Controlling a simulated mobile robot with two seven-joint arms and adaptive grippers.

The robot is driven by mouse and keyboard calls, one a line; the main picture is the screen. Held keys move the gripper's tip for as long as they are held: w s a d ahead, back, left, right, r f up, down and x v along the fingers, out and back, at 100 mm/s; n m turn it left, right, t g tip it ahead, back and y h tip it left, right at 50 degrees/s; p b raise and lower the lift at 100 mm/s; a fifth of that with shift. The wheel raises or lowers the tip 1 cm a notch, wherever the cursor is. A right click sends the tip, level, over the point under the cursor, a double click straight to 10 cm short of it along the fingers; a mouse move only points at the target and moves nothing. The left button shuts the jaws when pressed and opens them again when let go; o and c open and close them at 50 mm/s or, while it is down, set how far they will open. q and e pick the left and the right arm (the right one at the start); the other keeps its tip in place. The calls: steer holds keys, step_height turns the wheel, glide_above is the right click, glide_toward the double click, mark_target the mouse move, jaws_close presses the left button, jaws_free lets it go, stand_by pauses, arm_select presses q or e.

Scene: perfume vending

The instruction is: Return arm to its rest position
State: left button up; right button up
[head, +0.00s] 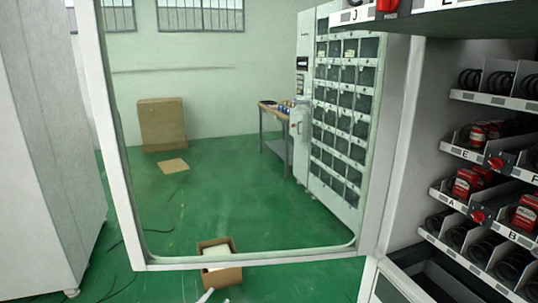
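Neither of my grippers can be made out in the head view, so I cannot see their pose or what they hold. The vending machine stands open at the right, with its shelves (482,163) exposed. Red packages (466,183) sit in some of the black spiral coils; other coils look empty. Labels with letters run along the shelf fronts, with red knobs (478,216) on some of them. The glass door's white frame (250,259) spans the middle of the view, and the room shows through the pane.
A tall pale cabinet (45,150) stands close at the left. An open cardboard box (220,275) lies on the green floor (215,195) near the door's lower edge. Beyond are a locker bank (340,110), a small table (274,107) and a brown carton (162,123). Dark cables lie at the lower left.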

arm_select(q)
steer(key=s+a+f+n+g+y, duration=0.1)
steer(key=s+a+f+n+g, duration=0.1)
steer(key=s+f, duration=0.8)
steer(key=s+a+f+n+g+y, duration=0.2)
steer(key=s+a+f+n+g, duration=0.1)
steer(key=s+f, duration=0.8)
steer(key=shift+a+f+n+g, duration=0.3)
steer(key=shift+a+f+g, duration=0.1)
steer(key=shift+a+g, duration=0.3)
